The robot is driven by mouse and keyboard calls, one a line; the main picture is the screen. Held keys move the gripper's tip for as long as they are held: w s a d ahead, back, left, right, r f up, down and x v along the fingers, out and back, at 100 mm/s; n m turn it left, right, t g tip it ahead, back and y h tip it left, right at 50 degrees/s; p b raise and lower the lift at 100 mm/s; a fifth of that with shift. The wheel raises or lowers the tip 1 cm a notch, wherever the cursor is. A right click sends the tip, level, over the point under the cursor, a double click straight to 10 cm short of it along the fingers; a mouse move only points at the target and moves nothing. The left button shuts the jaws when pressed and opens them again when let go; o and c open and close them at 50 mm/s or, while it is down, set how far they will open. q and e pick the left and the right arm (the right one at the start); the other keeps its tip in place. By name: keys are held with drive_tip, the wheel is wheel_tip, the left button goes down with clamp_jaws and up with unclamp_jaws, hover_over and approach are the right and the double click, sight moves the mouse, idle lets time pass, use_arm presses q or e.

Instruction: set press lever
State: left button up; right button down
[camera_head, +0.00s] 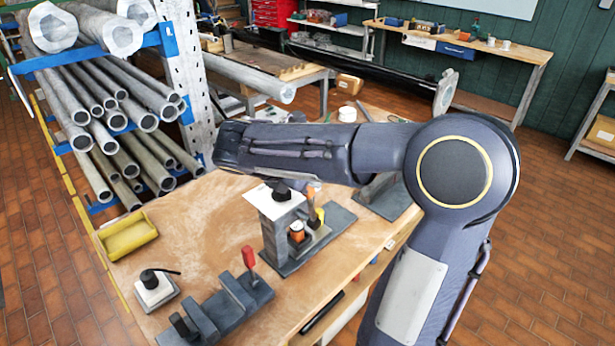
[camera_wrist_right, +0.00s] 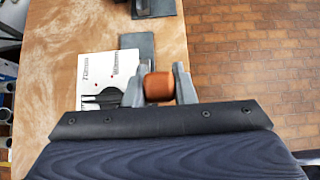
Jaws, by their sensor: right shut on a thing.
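My right gripper (camera_wrist_right: 158,88) is shut on an orange-brown cylindrical handle, which I take for the press lever's grip (camera_wrist_right: 158,86). One grey finger is on each side of it. The white plate also shows left of the fingers in the right wrist view (camera_wrist_right: 92,72). In the head view my right forearm crosses over the press and hides most of the gripper. My left gripper is not in view.
A grey fixture with a red-handled lever (camera_head: 249,258) and a small block with a black lever (camera_head: 154,288) stand nearer on the bench. A yellow tray (camera_head: 128,238) lies at the left edge. A pipe rack (camera_head: 110,130) stands to the left. The bench between is clear.

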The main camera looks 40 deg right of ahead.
drive_tip(key=c, duration=1.2)
unclamp_jaws()
drive_tip(key=shift+a, duration=0.1)
drive_tip(key=v, duration=0.7)
drive_tip(key=shift+a+r+b, duration=0.2)
drive_tip(key=shift+a+b, duration=0.1)
drive_tip(key=shift+b, duration=0.05)
